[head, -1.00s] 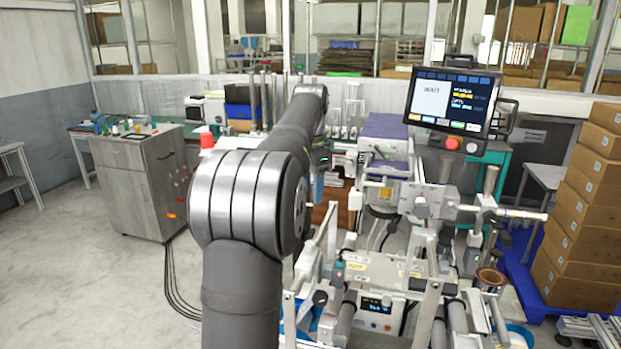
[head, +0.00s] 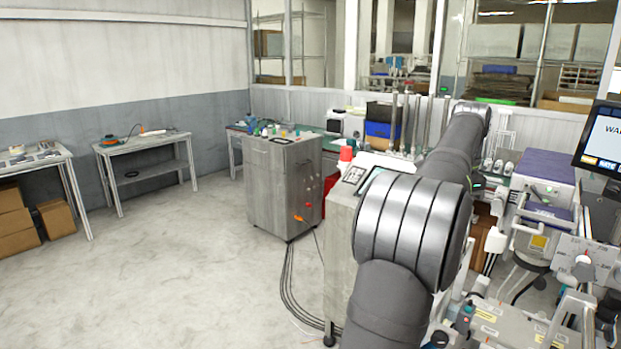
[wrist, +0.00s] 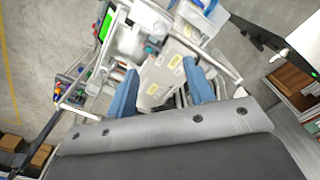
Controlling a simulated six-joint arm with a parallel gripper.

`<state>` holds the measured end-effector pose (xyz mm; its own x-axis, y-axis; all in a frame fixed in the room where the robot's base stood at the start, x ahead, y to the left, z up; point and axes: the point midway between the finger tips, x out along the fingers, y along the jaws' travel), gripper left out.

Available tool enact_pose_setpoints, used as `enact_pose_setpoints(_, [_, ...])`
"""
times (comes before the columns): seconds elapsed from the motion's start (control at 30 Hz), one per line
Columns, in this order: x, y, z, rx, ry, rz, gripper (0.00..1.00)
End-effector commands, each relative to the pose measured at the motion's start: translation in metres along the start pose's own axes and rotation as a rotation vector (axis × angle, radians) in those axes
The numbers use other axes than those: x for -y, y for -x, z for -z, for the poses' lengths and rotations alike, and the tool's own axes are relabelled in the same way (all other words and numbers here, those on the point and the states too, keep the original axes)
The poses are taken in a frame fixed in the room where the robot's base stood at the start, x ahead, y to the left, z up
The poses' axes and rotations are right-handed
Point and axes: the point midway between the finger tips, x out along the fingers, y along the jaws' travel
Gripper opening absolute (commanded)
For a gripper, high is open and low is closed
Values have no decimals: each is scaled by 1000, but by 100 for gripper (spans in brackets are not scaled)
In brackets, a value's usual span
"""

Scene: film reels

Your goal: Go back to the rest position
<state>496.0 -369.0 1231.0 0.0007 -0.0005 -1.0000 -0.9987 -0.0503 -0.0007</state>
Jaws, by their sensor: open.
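My gripper (wrist: 159,68) shows in the wrist view as two blue fingers set well apart, with nothing between them. Beyond the gap lies the machine's light grey panel (wrist: 160,78) with yellow labels, apart from the fingers as far as I can tell. In the head view my dark arm rises from the bottom centre-right and reaches away toward the back bench; its end and the gripper are hidden there.
The film machine (head: 540,240) stands right of and beyond my arm, with a screen (head: 600,145) cut off at the right edge. A grey cabinet (head: 280,185) stands left of the arm, with cables on the floor. Open floor (head: 170,270) and side tables (head: 145,150) lie further left.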

Motion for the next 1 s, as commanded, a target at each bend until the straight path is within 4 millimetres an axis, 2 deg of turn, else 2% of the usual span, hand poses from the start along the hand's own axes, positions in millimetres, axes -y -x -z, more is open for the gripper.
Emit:
enact_pose_setpoints(0.7, [0, -135, 0, 2, 0, -3, 49])
enact_pose_setpoints(0.8, [0, -149, 0, 2, 0, -2, 49])
enact_pose_setpoints(1.0, [0, -163, 0, 1, 1, -1, 49])
